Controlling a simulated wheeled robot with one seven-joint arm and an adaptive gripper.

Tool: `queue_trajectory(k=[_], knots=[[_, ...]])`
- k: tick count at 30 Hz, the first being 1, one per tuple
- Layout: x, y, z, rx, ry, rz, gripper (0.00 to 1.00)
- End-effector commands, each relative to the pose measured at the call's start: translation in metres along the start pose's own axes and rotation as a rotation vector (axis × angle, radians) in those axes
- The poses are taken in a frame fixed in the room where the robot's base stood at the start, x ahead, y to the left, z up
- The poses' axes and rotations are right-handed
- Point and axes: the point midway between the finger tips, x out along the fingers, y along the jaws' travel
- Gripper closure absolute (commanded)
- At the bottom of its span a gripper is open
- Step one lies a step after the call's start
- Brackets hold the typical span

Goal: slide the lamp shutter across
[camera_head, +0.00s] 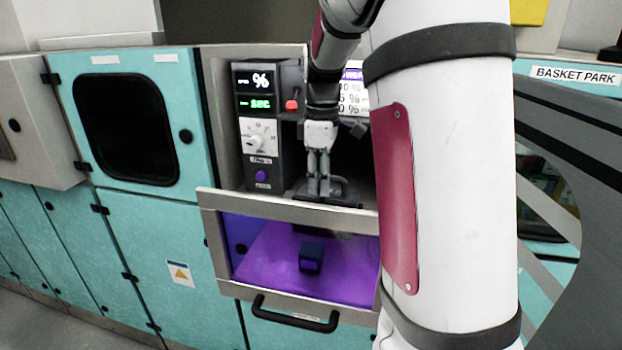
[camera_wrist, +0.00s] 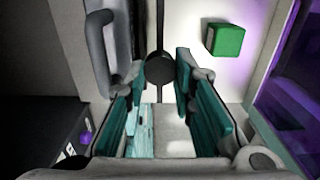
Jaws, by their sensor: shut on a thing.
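My gripper (camera_head: 318,190) points down over the top of the purple-lit chamber, and its fingertips are low by a dark fitting (camera_head: 345,195) there. In the wrist view my gripper (camera_wrist: 162,70) has its two teal-padded fingers on either side of a round black knob (camera_wrist: 159,69), which I take to be the lamp shutter's knob. The gripper is shut on it. A dark line runs from the knob up across the pale surface. The shutter plate itself is hard to make out. In the head view the fingertips partly hide the knob's area.
A dark block (camera_head: 311,258) sits in the chamber behind a window with a front handle (camera_head: 295,315). A control panel (camera_head: 259,130) stands left of my gripper. A green block (camera_wrist: 225,39) and a grey curved handle (camera_wrist: 106,50) flank the knob in the wrist view.

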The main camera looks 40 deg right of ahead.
Motion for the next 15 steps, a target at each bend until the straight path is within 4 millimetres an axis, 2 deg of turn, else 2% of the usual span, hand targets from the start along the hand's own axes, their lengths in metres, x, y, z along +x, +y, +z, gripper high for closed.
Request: queue_trajectory(k=[10, 11, 12, 13, 15], knots=[[0.0, -0.0001, 0.0071, 0.001, -0.004, -0.001, 1.0], [0.0, -0.0001, 0.0073, 0.002, -0.004, -0.001, 0.75], [0.0, -0.0001, 0.0074, 0.002, -0.004, -0.001, 0.66], [0.0, -0.0001, 0.0073, 0.002, -0.004, -0.001, 0.59], [0.0, -0.0002, 0.0066, 0.001, -0.003, -0.001, 0.56]])
